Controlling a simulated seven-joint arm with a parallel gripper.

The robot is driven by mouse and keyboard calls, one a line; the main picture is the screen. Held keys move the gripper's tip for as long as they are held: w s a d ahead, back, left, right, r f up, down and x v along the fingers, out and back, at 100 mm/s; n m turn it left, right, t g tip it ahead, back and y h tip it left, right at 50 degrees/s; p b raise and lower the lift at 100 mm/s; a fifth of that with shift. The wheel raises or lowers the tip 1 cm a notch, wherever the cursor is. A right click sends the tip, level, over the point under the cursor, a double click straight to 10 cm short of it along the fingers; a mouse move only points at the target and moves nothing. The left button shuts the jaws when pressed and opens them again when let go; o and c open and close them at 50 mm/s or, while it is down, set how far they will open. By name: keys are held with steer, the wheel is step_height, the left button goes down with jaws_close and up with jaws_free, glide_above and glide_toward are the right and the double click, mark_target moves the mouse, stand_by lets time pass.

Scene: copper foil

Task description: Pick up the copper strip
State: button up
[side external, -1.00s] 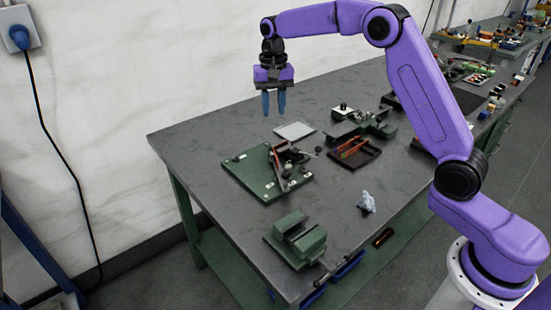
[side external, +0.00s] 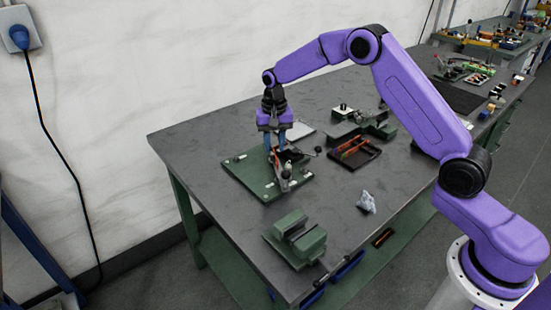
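My gripper (side external: 274,148) has blue fingers and points down over the fixture on the green board (side external: 245,168). The fingers look apart. A thin reddish piece shows at the fixture between and just below the fingers; whether it is the copper strip, and whether a finger touches it, is too small to tell. Orange-brown strips (side external: 353,147) lie in a black tray (side external: 370,160) to the right of the board; they are copper-like in colour.
A green vise (side external: 297,240) stands at the bench's front edge. A crumpled grey-blue rag (side external: 366,202) lies right of it. A light flat plate (side external: 299,131) and a green machine fixture (side external: 378,125) are behind the board. The left of the grey bench (side external: 195,140) is clear.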

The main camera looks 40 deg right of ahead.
mark_target(275, 158)
steer(key=f, duration=0.2)
steer(key=d+f, duration=0.1)
steer(key=f, duration=0.2)
steer(key=shift+w, duration=0.1)
jaws_close()
stand_by(1.3)
